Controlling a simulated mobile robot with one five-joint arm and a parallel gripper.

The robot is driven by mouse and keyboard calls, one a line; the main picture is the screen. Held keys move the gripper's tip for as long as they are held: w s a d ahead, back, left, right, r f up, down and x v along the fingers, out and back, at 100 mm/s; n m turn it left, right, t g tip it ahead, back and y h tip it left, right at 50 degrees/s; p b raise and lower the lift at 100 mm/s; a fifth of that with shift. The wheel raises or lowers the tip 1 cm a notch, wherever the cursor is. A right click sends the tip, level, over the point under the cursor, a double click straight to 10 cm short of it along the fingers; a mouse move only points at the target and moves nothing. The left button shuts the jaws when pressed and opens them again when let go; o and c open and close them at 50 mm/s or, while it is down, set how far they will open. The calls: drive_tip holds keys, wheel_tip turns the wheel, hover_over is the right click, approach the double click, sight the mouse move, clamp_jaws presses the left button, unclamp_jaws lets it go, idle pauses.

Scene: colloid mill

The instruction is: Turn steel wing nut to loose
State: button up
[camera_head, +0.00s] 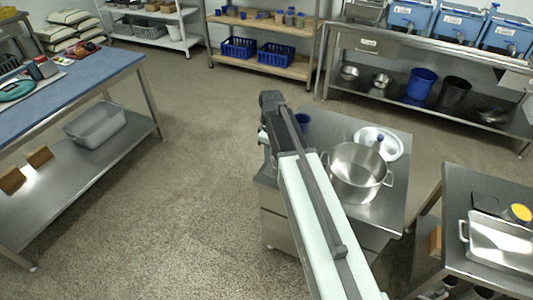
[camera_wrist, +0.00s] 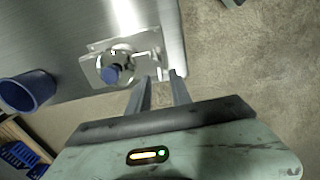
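In the wrist view, a steel fitting (camera_wrist: 103,68) with a round blue part (camera_wrist: 111,73) is mounted at the edge of a steel worktop (camera_wrist: 55,40). A small bright steel piece on its right side lies right by my fingertips. It may be the wing nut, but its shape is too small and blurred to be sure. My gripper (camera_wrist: 163,77) is open, its two fingers apart, with no object clearly between them. I cannot tell if a finger touches the steel piece. In the head view, my arm hides the fitting.
A blue cup (camera_wrist: 28,90) stands left of the fitting. A side table with a steel tray (camera_head: 499,243) is at right. Open floor (camera_head: 190,190) lies left.

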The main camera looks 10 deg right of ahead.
wheel_tip(320, 180, up, 8)
drive_tip(key=p, duration=0.8)
drive_tip(key=shift+f, duration=0.1)
drive_tip(key=shift+s+d, duration=0.1)
drive_tip(key=s+m, duration=1)
drive_tip(key=s, duration=0.5)
drive_tip(key=shift+s+d+m, duration=0.15)
drive_tip(key=shift+d+m, duration=0.25)
